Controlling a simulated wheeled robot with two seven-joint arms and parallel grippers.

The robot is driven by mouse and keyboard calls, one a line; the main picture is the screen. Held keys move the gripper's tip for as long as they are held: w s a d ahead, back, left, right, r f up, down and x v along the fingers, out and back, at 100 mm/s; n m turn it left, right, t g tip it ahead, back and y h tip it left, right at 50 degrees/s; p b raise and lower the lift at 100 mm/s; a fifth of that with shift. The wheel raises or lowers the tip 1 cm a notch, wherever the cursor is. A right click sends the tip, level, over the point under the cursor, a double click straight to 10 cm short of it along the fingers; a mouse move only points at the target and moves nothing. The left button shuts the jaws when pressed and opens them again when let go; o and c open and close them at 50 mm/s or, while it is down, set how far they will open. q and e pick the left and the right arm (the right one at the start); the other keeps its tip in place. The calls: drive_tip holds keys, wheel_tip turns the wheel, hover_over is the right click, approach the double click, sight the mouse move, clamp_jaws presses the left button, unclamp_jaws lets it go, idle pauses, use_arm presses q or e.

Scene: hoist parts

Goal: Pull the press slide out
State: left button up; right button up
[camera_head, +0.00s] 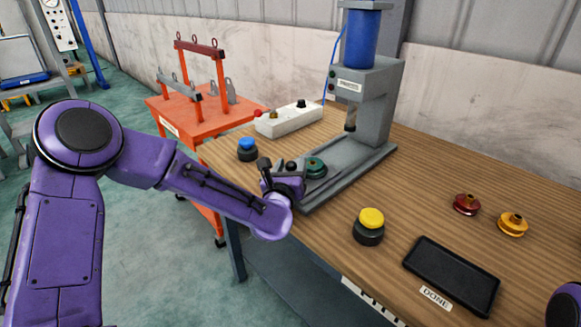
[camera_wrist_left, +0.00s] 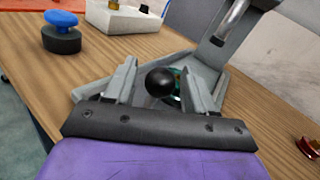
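The grey press (camera_head: 372,95) stands at the back of the wooden table, its ram (camera_head: 350,118) above a long grey base. A green round part (camera_head: 315,167) sits at the front end of the base, forward of the ram. The slide's black ball knob (camera_head: 291,166) is just in front of the green part; it also shows in the left wrist view (camera_wrist_left: 160,82). My left gripper (camera_head: 282,173) is at the knob, its fingers on either side with gaps visible, so open. The slide is largely hidden by my gripper. My right gripper is out of view.
A blue button (camera_head: 247,149) stands left of my left gripper and a yellow button (camera_head: 369,226) to its right. A white control box (camera_head: 288,120) is behind. Red (camera_head: 467,204) and orange (camera_head: 512,223) parts and a black tray (camera_head: 451,275) lie on the right. An orange cart (camera_head: 205,117) stands beyond.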

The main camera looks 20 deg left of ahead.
use_arm(q)
drive_tip(key=s+d+b, duration=0.2)
drive_tip(key=s, duration=0.8)
drive_tip(key=shift+s, duration=0.2)
